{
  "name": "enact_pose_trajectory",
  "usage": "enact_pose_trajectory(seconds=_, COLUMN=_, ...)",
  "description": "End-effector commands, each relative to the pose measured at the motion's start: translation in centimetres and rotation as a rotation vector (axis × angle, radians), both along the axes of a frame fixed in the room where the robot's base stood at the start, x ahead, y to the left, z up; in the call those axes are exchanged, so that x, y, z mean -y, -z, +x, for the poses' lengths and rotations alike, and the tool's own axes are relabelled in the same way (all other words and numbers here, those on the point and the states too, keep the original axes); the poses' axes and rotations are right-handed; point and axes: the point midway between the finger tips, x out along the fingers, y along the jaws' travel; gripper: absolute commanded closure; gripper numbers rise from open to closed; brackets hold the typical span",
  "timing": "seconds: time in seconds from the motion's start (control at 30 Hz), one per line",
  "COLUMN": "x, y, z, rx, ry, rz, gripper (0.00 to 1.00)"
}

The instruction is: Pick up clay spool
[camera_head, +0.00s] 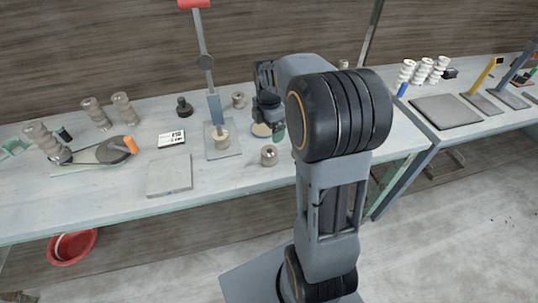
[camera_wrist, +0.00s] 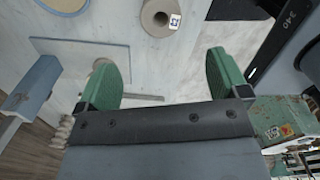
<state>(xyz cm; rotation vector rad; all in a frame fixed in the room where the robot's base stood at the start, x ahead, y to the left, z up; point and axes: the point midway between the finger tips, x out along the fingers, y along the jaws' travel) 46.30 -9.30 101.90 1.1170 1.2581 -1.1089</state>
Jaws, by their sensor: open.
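A beige-grey clay spool (camera_wrist: 153,22) with a hole in its top and a small black-and-white tag shows at the top of the wrist view. My gripper (camera_wrist: 164,82) has its two green fingers wide apart, with bare table between them. The spool lies beyond the fingertips, untouched. In the head view, one clay spool (camera_head: 269,157) stands near the front of the bench, beside my gripper (camera_head: 277,132), and another spool (camera_head: 238,101) stands farther back. My arm partly hides the gripper and the bench there. I cannot tell which of these is the tagged one.
A lever press (camera_head: 214,108) with a spool on its base stands left of my gripper. A grey slab (camera_head: 169,175), a label card (camera_head: 171,139) and taller stacked spools (camera_head: 97,114) are farther left. A second bench (camera_head: 475,125) is at right. A red bucket (camera_head: 72,246) is below.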

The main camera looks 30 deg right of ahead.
Motion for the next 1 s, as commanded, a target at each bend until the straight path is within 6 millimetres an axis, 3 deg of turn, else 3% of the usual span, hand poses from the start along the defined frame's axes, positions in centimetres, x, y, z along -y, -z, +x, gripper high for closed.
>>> enact_pose_trajectory(seconds=0.4, x=0.3, y=6.7, z=0.4, rx=-0.015, ry=-0.067, rz=0.003, gripper=0.07)
enact_pose_trajectory(seconds=0.77, x=0.3, y=9.2, z=0.4, rx=-0.012, ry=-0.066, rz=0.002, gripper=0.07)
enact_pose_trajectory(seconds=1.0, x=0.2, y=12.4, z=0.0, rx=-0.014, ry=-0.065, rz=0.003, gripper=0.07)
